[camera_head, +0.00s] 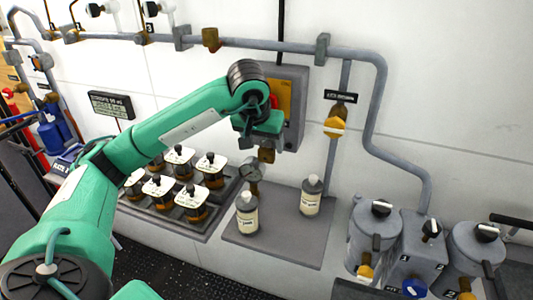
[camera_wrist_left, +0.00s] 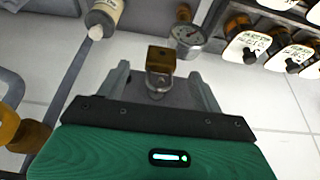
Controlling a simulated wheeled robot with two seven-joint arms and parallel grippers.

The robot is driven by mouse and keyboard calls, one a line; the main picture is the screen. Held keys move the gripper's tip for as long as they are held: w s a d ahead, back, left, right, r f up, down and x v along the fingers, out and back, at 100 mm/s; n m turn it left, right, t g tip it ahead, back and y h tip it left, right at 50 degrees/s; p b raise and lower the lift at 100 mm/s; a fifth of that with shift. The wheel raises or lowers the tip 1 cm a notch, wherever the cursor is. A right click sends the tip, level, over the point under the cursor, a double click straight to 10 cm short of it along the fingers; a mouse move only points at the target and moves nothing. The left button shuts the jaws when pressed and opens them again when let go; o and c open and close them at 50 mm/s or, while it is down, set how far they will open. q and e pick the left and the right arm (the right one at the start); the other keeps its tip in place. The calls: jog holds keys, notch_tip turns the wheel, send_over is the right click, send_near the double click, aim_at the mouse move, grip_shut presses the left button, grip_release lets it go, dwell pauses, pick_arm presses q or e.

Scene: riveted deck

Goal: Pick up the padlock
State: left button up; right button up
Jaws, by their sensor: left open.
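The padlock (camera_head: 266,155), with a square brass body and a grey shackle, shows just below my left gripper (camera_head: 257,140) in the head view. In the left wrist view the padlock (camera_wrist_left: 161,60) lies near the fingertips of the left gripper (camera_wrist_left: 161,82), in line with the gap. Its shackle points toward the palm. The left gripper is open, with one finger on each side and clear space beside the padlock. What the shackle hangs on is hidden. My right gripper is out of view.
A grey wall box (camera_head: 292,120) with an orange front is behind the gripper. A gauge (camera_wrist_left: 187,36) is close to the padlock. Two bottles (camera_head: 311,197) stand on a grey plate below. Several amber jars (camera_head: 210,170) stand left. A yellow valve (camera_head: 335,126) is right.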

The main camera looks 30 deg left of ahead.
aim_at(265, 153)
pick_arm(q)
jog(key=shift+w+f, duration=0.1)
jog(key=shift+f, duration=0.15)
jog(key=p+x, duration=0.1)
jog(key=x, duration=0.2)
jog(key=shift+w+a+f, duration=0.1)
jog(key=shift+a+f, duration=0.1)
jog(key=shift+f, duration=0.15)
jog(key=shift+w+f, duration=0.2)
jog(key=shift+f, duration=0.2)
jog(key=c, duration=1)
jog(key=shift+c, duration=0.5)
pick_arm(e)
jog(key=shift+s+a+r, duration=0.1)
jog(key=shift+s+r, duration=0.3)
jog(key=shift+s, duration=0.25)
pick_arm(q)
jog(key=shift+s+r, duration=0.1)
jog(key=shift+r, duration=0.05)
